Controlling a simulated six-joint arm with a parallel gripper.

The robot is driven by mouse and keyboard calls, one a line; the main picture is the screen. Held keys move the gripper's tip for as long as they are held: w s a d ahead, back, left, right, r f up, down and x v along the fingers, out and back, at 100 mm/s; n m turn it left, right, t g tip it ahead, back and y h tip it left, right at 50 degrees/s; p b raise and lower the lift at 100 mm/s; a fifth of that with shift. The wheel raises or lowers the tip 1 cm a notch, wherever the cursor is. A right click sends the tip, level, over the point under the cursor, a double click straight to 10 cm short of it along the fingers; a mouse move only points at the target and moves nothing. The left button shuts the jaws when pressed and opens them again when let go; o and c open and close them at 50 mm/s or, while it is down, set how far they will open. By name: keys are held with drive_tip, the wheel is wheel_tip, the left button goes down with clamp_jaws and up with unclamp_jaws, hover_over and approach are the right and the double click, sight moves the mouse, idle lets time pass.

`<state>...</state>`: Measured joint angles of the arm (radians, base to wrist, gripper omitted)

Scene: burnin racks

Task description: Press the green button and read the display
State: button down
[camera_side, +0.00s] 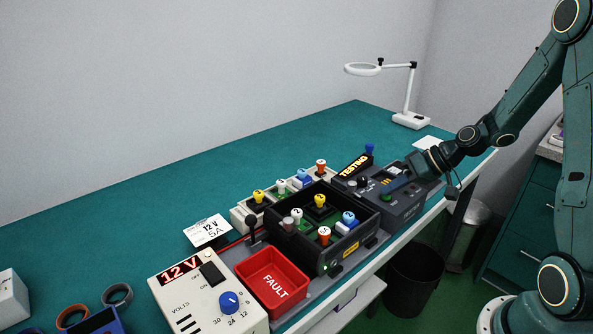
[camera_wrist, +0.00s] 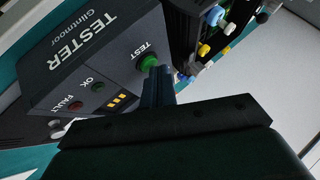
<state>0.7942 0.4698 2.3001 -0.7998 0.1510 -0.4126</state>
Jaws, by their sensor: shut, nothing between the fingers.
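The tester (camera_side: 404,204) is a dark grey box at the right end of the row on the bench. Its green button (camera_side: 386,197) also shows in the wrist view (camera_wrist: 148,61), beside the word TEST. My gripper (camera_side: 391,191) is shut and empty, its fingertips right at the green button. In the wrist view my fingertips (camera_wrist: 157,74) overlap the button's lower edge; I cannot tell how far it is pressed. The display (camera_side: 355,164) at the tester's back left reads TESTING in lit amber letters. The OK (camera_wrist: 98,87) and FAULT (camera_wrist: 74,106) lamps look dark.
A black rack (camera_side: 325,262) with coloured parts stands left of the tester. A red FAULT bin (camera_side: 272,282) and a white power supply (camera_side: 207,294) showing 12 V are further left. A magnifier lamp (camera_side: 410,119) stands behind.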

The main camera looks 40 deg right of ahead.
sight(391, 199)
drive_tip(key=shift+r, duration=0.85)
drive_tip(key=shift+r, duration=2.5)
